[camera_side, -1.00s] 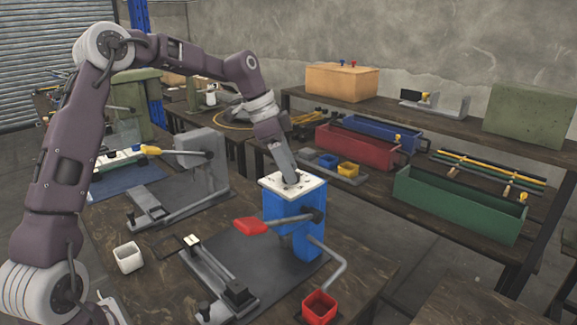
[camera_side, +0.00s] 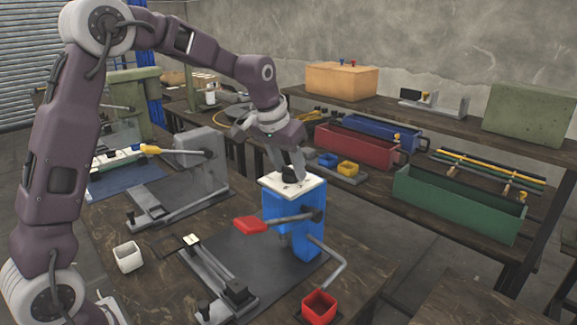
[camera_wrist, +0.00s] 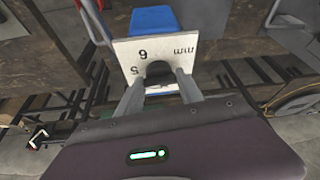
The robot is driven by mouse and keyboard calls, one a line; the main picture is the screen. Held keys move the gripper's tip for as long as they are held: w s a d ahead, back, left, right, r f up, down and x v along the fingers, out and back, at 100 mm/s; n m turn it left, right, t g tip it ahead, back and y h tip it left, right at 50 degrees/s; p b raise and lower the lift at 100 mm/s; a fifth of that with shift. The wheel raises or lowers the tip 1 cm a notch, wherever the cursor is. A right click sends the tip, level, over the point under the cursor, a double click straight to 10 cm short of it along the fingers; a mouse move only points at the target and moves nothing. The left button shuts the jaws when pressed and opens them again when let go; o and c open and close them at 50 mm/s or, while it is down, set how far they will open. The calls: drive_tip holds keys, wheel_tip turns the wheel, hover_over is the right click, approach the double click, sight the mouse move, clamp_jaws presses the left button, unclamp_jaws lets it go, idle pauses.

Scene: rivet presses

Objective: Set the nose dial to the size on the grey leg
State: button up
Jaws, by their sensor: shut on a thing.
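A blue press (camera_side: 292,225) stands on the bench with a white dial plate (camera_side: 272,182) on top. In the wrist view the plate (camera_wrist: 125,50) shows "5", "6" and "mm", upside down. My gripper (camera_side: 291,178) points down onto the plate. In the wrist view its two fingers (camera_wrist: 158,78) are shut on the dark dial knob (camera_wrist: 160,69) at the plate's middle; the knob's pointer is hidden. A long grey bar piece (camera_side: 215,268) lies left of the press with a small white label (camera_side: 191,240), too small to read. I cannot tell whether it is the grey leg.
A red handle (camera_side: 250,224) sticks out left of the press, and a red cup (camera_side: 319,305) stands in front. A white cup (camera_side: 128,257) is at left. A grey press (camera_side: 200,160) with a yellow handle stands behind. Shelves with a green bin (camera_side: 455,205) are at right.

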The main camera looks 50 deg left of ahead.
drive_tip(key=n+y, duration=0.1)
drive_tip(key=n, duration=0.2)
drive_tip(key=n+g+y, duration=0.1)
drive_tip(key=n, duration=0.1)
drive_tip(key=shift+d+n, duration=0.15)
drive_tip(key=shift+n, duration=0.55)
drive_tip(key=o, duration=1.4)
drive_tip(key=shift+r, duration=0.15)
drive_tip(key=v, duration=0.6)
drive_tip(key=shift+s+d+r, duration=0.1)
drive_tip(key=shift+d+r, duration=0.1)
drive_tip(key=shift+r, duration=0.15)
